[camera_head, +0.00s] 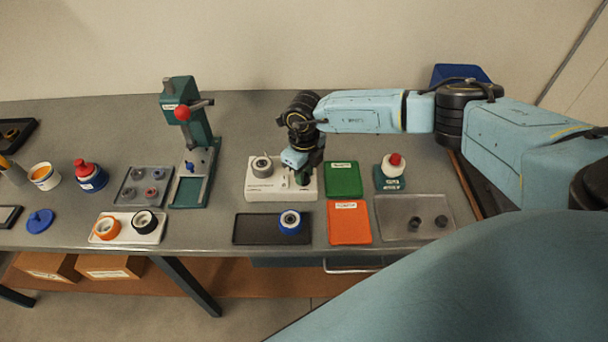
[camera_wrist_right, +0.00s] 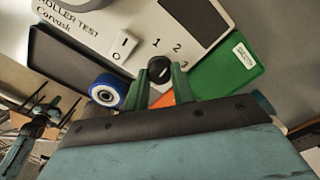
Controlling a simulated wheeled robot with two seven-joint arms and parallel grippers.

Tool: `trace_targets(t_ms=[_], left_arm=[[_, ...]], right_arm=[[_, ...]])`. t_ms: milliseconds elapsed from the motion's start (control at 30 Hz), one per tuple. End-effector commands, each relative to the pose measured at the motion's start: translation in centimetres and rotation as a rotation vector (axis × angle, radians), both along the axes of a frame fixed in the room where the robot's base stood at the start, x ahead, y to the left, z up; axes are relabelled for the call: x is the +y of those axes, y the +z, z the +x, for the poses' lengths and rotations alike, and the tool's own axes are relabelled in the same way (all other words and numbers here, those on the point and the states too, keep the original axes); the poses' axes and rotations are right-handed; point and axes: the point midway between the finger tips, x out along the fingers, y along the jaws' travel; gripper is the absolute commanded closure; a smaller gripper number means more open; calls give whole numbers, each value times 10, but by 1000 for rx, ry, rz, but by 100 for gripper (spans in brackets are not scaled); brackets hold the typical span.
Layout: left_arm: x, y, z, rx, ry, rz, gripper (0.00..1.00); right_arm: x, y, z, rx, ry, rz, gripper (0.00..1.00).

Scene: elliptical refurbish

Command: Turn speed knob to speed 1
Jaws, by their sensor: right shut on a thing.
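The white roller test box (camera_head: 268,191) stands on the bench below my right gripper (camera_head: 302,178). In the right wrist view the black speed knob (camera_wrist_right: 158,68) sits on the white panel of the box (camera_wrist_right: 95,30), beside the printed numbers 1, 2 and 3. The green fingers of my right gripper (camera_wrist_right: 160,80) are shut on the knob, one on each side. I cannot clearly tell which number the knob points to. A white rocker switch (camera_wrist_right: 124,45) is beside the numbers. In the head view the gripper hides the knob. My left gripper is not in view.
A green tray (camera_head: 343,180) and an orange tray (camera_head: 348,222) lie right of the box. A dark mat (camera_head: 258,229) with a blue-rimmed wheel (camera_head: 290,221) lies in front. A teal press (camera_head: 185,120) stands left, and a red-button unit (camera_head: 393,170) right.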

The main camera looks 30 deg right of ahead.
Motion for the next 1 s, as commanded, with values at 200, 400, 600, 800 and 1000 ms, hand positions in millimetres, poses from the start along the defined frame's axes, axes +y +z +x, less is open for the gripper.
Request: trace_targets(t_ms=[200, 400, 600, 800, 1000], left_arm=[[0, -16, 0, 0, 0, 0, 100], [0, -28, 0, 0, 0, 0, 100], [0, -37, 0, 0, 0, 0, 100], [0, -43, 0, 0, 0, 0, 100], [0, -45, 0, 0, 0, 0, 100]], right_arm=[[0, -1, 1, -5, 206, 0, 98], [0, -1, 1, -5, 382, 0, 98], [0, 0, 2, -4, 522, 0, 98], [0, 0, 2, -5, 616, 0, 98], [0, 1, 1, -4, 664, 0, 98]])
